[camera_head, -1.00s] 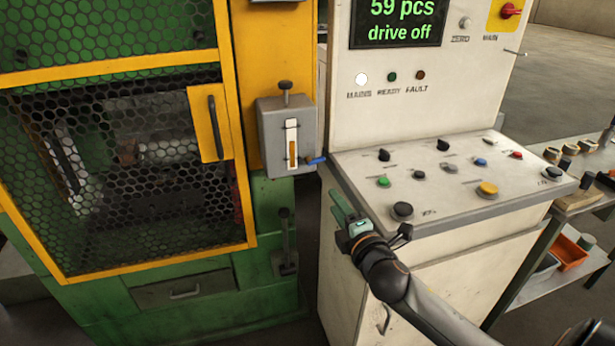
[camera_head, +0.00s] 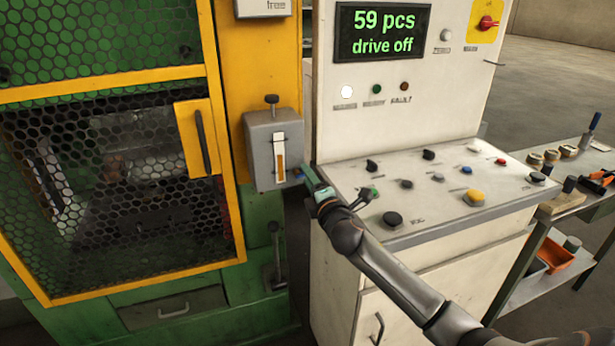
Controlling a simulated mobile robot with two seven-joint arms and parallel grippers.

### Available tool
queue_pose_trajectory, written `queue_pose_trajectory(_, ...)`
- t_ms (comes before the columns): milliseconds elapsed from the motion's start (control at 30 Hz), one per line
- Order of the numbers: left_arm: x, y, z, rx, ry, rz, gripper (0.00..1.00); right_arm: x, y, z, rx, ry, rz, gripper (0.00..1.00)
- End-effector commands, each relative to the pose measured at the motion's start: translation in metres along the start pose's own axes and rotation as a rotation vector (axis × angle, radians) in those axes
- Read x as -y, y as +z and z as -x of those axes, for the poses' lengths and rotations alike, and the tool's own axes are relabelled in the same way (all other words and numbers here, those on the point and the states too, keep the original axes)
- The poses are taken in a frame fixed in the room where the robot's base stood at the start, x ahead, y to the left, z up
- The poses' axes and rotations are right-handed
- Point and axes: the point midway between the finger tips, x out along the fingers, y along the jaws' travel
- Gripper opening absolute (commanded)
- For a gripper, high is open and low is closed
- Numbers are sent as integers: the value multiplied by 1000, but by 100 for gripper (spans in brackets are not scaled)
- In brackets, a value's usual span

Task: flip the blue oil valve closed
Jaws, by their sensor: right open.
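The grey oil box (camera_head: 260,152) is fixed to the yellow post of the machine, with a black knob on top and a sight glass part filled with amber oil. The blue oil valve (camera_head: 298,174) is at its lower right side; only a small part of its lever shows, the rest being hidden by my right gripper. My left gripper is not in view.
The control console (camera_head: 430,190) with buttons and knobs stands just right of and below my right gripper. Its display (camera_head: 382,33) reads "59 pcs" and "drive off". The mesh guard door (camera_head: 110,180) is at left. A side bench (camera_head: 590,190) with small parts is at right.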

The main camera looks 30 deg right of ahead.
Motion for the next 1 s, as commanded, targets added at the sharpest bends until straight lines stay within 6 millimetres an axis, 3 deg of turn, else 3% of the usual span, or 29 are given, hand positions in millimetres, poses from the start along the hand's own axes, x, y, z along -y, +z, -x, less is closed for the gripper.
queue_pose_trajectory(200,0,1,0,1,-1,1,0,0,0,-12,-1,0,0,42)
queue_pose_trajectory(467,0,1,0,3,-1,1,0,0,0,-12,-1,0,0,42)
queue_pose_trajectory(833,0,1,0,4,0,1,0,0,0,-12,-1,0,0,2)
queue_pose_trajectory(1000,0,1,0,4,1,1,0,0,0,-12,-1,0,0,0)
